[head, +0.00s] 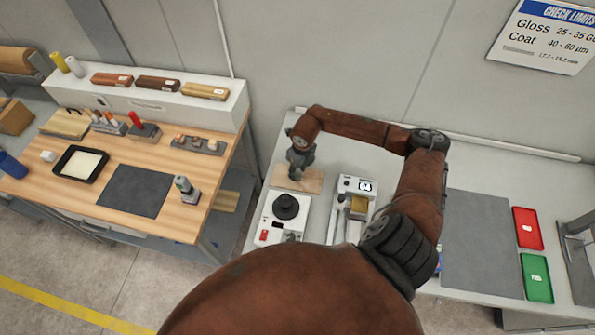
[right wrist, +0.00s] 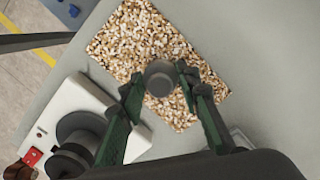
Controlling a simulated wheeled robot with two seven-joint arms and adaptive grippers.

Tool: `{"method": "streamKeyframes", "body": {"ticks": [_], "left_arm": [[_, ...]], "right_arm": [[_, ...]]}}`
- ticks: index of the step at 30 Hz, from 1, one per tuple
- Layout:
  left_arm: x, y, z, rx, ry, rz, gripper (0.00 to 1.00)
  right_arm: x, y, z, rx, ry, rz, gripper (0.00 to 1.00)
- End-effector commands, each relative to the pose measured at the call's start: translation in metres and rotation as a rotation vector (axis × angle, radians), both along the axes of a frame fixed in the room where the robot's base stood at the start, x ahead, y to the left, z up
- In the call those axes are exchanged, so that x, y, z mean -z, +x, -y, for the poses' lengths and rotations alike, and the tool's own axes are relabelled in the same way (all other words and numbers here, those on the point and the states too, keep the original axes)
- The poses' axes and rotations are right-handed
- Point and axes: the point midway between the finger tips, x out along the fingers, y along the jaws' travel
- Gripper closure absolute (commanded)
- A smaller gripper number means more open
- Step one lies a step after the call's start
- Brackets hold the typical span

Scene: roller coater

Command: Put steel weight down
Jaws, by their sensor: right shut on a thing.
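In the right wrist view the steel weight (right wrist: 160,77), a small grey cylinder seen from above, is between the green fingertips of my right gripper (right wrist: 161,86), which is shut on it. Weight and fingertips are over the speckled cork mat (right wrist: 130,38); I cannot tell whether the weight touches it. In the head view my right gripper (head: 299,166) is low over the same brown mat (head: 312,181), at the left end of the grey bench (head: 330,150). The weight is hard to make out there. My left gripper is not in view.
A white device with a black round top (head: 286,208) stands just in front of the mat. Another white device (head: 355,187) is to its right. A grey mat (head: 480,240), red tray (head: 527,228) and green tray (head: 536,278) lie farther right. A wooden table (head: 215,165) stands left across a gap.

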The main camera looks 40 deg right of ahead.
Motion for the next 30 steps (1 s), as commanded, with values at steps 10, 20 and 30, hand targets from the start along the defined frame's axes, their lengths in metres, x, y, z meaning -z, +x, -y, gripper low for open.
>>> {"method": "streamKeyframes", "body": {"ticks": [10,20,30], "left_arm": [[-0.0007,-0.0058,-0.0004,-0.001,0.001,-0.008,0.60],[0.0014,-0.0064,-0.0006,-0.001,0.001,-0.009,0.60],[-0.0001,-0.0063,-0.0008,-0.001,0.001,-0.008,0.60]], "right_arm": [[0.0088,0.0007,-0.0001,-0.001,0.000,0.002,1.00],[0.0114,0.0002,0.0001,-0.001,0.000,0.001,0.54],[0.0098,0.0002,0.0001,-0.001,0.000,0.001,0.52]]}}
